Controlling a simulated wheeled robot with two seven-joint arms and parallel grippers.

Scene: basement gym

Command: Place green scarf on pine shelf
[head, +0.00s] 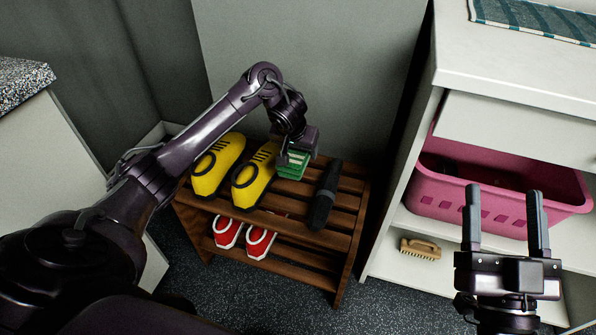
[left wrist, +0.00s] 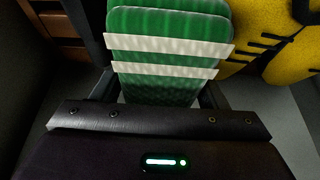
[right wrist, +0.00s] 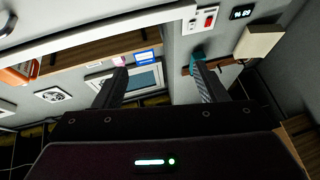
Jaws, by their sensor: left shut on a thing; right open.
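The green scarf (head: 292,164), folded with white stripes, is at my left gripper (head: 298,150) over the top of the pine shelf (head: 343,213), a slatted wooden rack. In the left wrist view the scarf (left wrist: 170,50) lies between the fingers, and the gripper is shut on it. I cannot tell whether the scarf touches the slats. It sits between a yellow shoe (head: 254,178) and a dark rolled object (head: 324,195). My right gripper (head: 506,215) is open and empty, in front of the white cabinet at the right.
Another yellow shoe (head: 217,165) stands on the rack's top; red shoes (head: 245,238) are on its lower level. The white cabinet (head: 520,70) holds a pink basket (head: 500,188) and a brush (head: 420,248). A patterned towel (head: 540,18) lies on top. Dark floor is clear in front.

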